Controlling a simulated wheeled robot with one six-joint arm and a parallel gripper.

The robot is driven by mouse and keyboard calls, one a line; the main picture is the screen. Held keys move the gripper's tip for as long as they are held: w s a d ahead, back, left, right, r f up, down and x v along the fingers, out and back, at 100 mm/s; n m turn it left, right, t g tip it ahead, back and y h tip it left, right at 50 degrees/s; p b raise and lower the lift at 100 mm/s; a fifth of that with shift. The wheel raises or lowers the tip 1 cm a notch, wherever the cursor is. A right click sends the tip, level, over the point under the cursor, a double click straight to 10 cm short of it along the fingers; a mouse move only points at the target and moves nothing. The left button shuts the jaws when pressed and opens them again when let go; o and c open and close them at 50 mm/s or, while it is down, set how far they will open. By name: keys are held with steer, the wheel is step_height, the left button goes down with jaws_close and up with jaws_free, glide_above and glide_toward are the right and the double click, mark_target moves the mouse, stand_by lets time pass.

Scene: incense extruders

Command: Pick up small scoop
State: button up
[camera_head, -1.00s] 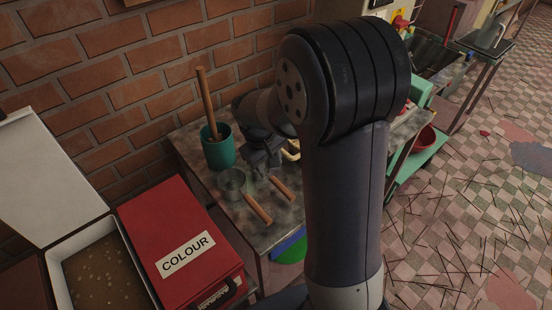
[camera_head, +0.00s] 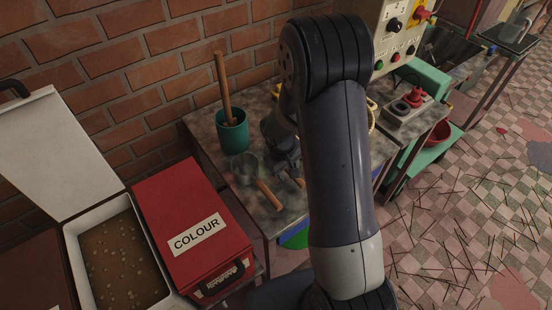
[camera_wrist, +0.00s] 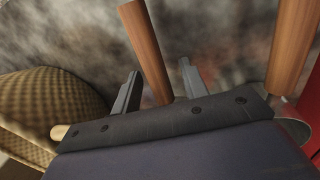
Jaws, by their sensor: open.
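The small scoop appears to be the tool with the wooden handle (camera_head: 299,182) at the right; its head is hidden behind my gripper in the head view. In the wrist view its handle (camera_wrist: 146,50) passes between the two fingers, with no clear contact. My gripper (camera_wrist: 160,80) is open. In the head view my gripper (camera_head: 290,170) is low over the worktable, partly behind my arm. A larger scoop with a metal cup (camera_head: 243,168) and wooden handle (camera_head: 270,195) lies to the left. Its handle (camera_wrist: 293,45) also shows at the wrist view's right.
A green pot (camera_head: 232,136) with a wooden stick stands behind on the metal table (camera_head: 205,125). A red COLOUR box (camera_head: 190,225) is front left. A woven basket (camera_wrist: 55,105) is close to my gripper in the wrist view. The brick wall bounds the back.

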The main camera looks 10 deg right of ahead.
steer(key=shift+c, duration=0.4)
jaws_close()
